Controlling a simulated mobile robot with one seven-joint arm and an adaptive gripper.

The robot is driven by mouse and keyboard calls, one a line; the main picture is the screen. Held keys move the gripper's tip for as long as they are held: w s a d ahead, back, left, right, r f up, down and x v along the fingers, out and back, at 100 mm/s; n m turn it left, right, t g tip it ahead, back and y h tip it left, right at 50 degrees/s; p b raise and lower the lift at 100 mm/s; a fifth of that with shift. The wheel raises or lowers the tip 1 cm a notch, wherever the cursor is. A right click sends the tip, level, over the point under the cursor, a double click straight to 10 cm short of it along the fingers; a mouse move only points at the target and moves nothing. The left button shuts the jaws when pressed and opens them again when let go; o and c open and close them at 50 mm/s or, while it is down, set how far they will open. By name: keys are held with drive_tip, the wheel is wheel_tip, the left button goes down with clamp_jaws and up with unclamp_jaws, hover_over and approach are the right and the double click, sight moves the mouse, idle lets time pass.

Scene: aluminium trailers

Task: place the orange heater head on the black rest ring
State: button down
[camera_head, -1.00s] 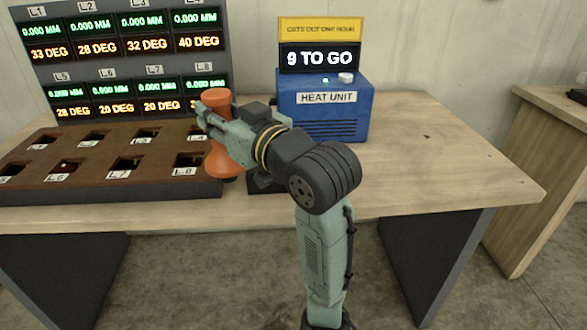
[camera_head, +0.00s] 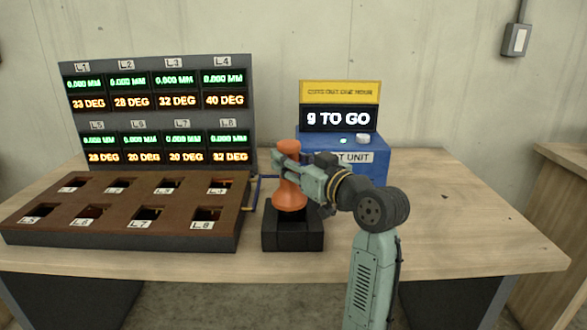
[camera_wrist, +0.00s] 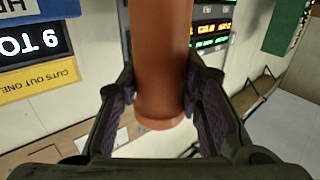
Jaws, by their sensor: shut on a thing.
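The orange heater head (camera_head: 289,190) is upright in the head view, flared at its lower end and narrower at its middle. My gripper (camera_head: 287,172) is shut around its middle from the right. In the wrist view the orange heater head (camera_wrist: 160,50) stands between the two fingers of my gripper (camera_wrist: 160,88). The black rest ring (camera_head: 292,238) is on a dark block on the bench, right of the brown board. The heater head's lower end overlaps the top of the black block; I cannot tell whether it touches or hovers. The ring's opening is hidden.
The brown board (camera_head: 130,207) with several square holes lies left of the block. The display panel (camera_head: 160,115) stands behind it. The blue heat unit (camera_head: 370,165) stands behind my arm. The wooden bench top (camera_head: 470,230) is clear on the right.

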drive_tip(key=shift+w+d, duration=0.4)
drive_tip(key=shift+w, duration=0.1)
drive_tip(key=shift+f+p, duration=0.45)
drive_tip(key=shift+f, duration=1.35)
drive_tip(key=shift+f, duration=0.1)
drive_tip(key=c, duration=1.1)
unclamp_jaws()
drive_tip(key=shift+r, duration=0.2)
drive_tip(key=b+v, duration=0.2)
drive_tip(key=v, duration=1)
drive_tip(key=shift+f+b, duration=0.1)
drive_tip(key=shift+b, duration=0.25)
